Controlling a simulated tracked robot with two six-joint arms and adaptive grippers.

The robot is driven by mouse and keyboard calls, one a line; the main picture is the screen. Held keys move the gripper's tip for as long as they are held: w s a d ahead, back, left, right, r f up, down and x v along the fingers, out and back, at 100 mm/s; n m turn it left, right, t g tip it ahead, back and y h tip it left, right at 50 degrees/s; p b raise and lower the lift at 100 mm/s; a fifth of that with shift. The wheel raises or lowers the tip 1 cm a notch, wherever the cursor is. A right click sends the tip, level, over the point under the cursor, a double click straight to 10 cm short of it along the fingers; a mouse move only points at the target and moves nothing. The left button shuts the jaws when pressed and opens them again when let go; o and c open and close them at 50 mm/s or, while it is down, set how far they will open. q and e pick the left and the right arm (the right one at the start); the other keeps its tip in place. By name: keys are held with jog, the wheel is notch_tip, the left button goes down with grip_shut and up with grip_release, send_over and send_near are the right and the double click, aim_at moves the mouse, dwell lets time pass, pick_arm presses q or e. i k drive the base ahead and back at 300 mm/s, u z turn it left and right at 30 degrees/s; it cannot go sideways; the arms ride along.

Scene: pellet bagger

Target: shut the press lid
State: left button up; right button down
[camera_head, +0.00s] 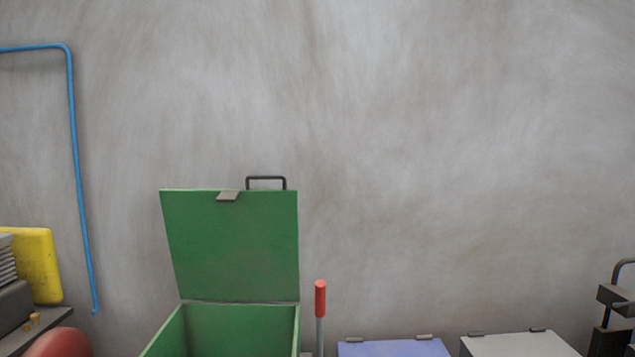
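A green box with its lid up stands left of the middle, cut off by the bottom edge. Its green lid (235,245) is open and stands almost upright at the back of the box (240,325). A dark handle (266,179) sits on the lid's top edge, with a small grey latch plate (228,196) near it. The box's inside is partly visible, and its front is out of the picture. I take this box for the press, but no label shows. Neither of my grippers is in view.
A lever with a red grip (320,298) stands upright just right of the box. A blue lid (393,348) and a grey lid (520,344) lie low to the right. A yellow object (40,265) and a red rounded object (60,344) are at left. Dark equipment (612,320) stands far right.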

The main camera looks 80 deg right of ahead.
aim_at(236, 245)
jog(key=k, duration=0.75)
jog(key=u, duration=1.6)
jog(key=i, duration=0.1)
jog(key=z, duration=3.3)
jog(key=i, duration=0.45)
jog(key=z, duration=0.15)
jog(key=i, duration=0.6)
jog(key=u, duration=0.2)
jog(key=k, duration=0.95)
jog(key=z, duration=0.15)
jog(key=i, duration=0.9)
